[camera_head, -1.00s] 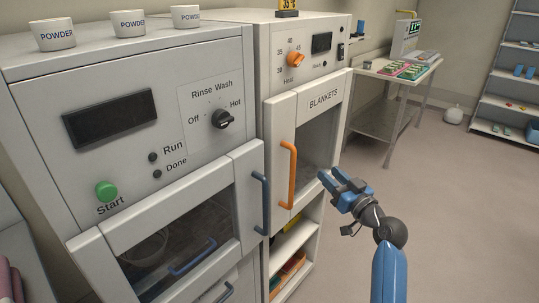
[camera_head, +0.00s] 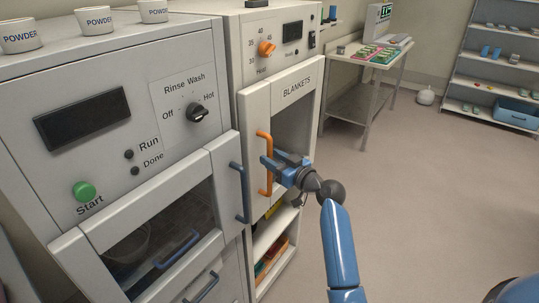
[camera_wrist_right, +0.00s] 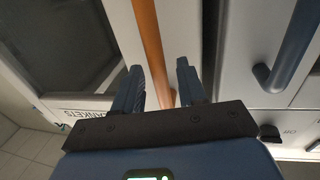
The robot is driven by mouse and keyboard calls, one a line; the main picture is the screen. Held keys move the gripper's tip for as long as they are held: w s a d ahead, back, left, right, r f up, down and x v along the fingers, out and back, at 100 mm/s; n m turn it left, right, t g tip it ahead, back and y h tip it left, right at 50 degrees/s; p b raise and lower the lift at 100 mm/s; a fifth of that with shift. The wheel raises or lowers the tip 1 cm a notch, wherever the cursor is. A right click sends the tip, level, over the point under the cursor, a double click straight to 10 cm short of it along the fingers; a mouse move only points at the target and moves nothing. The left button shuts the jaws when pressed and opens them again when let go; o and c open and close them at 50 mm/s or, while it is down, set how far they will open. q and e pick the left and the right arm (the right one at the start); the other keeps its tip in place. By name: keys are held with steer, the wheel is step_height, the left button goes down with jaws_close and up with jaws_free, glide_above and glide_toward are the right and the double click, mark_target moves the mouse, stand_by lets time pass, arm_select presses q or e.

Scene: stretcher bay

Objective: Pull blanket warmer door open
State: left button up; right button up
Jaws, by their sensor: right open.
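The blanket warmer (camera_head: 292,89), labelled BLANKETS, has a door with a dark window and a vertical orange handle (camera_head: 263,163). The door looks shut. My right gripper (camera_head: 266,160) is at the handle, with its blue fingers pointing at it. In the right wrist view the orange handle (camera_wrist_right: 150,45) runs down between the two open fingers of my right gripper (camera_wrist_right: 160,75). The fingers stand apart, and I see no grip on the bar. My left gripper is not in view.
The washer (camera_head: 90,110) with a blue door handle (camera_head: 239,192) stands close on the left. POWDER cups (camera_head: 95,20) sit on top of it. A steel table (camera_head: 365,105) and shelves (camera_head: 495,75) stand at the back right. The floor (camera_head: 430,190) on the right is clear.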

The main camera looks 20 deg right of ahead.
steer(key=shift+x, duration=0.95)
steer(key=shift+d, duration=0.1)
jaws_close()
